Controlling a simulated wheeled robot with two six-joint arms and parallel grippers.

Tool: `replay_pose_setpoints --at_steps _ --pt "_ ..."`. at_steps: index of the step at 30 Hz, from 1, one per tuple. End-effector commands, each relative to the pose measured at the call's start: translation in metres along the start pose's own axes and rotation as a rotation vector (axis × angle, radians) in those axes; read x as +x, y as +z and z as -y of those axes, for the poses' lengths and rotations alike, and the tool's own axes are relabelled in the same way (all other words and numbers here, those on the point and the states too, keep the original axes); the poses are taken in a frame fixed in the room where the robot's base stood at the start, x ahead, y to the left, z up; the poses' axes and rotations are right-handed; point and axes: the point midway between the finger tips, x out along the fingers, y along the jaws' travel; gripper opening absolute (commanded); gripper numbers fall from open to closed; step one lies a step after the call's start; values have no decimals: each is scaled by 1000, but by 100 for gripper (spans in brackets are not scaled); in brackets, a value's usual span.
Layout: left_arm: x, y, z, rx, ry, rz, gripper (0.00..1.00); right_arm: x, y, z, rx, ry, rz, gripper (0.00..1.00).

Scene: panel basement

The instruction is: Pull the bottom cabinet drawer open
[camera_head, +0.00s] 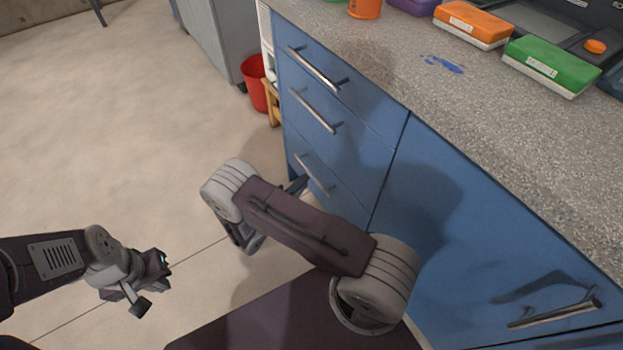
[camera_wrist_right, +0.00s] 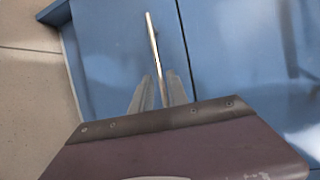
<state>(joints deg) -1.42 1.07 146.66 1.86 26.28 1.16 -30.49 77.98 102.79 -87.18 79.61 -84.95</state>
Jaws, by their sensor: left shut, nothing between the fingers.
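The blue cabinet has a stack of drawers with bar handles. The bottom drawer (camera_head: 337,187) looks closed in the head view. Its metal handle (camera_head: 314,174) shows above my right arm. In the right wrist view the handle (camera_wrist_right: 152,42) runs down between the two fingers of my right gripper (camera_wrist_right: 160,84). Narrow gaps show beside the handle near the fingertips, so the gripper looks open around it. In the head view my right wrist hides most of this gripper (camera_head: 298,186). My left gripper (camera_head: 152,284) is shut and empty, above the floor at lower left.
Two higher drawers have handles (camera_head: 314,68) (camera_head: 313,110). A cabinet door (camera_head: 470,225) with a handle (camera_head: 555,313) is at right. The speckled counter (camera_head: 440,95) overhangs above. A red bucket (camera_head: 255,82) stands beyond the cabinet. The floor (camera_head: 120,150) at left is clear.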

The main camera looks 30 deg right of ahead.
Motion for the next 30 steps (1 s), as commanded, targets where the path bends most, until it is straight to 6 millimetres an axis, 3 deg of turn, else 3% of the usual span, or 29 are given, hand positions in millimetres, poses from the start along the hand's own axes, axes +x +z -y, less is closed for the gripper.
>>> replay_pose_setpoints --at_steps 3,9,18,21,30 --pt "20 2 0 0 0 1 0 28 -2 -6 4 0 -7 20" --pt "32 4 1 0 0 1 0 55 -2 -3 3 1 -4 20" --pt "31 4 1 0 0 1 0 59 -1 -1 2 1 -2 20" --pt "31 4 1 0 0 1 0 58 -1 -1 2 1 -2 0" --pt "31 4 1 0 0 1 0 58 -1 -1 2 1 -2 0"
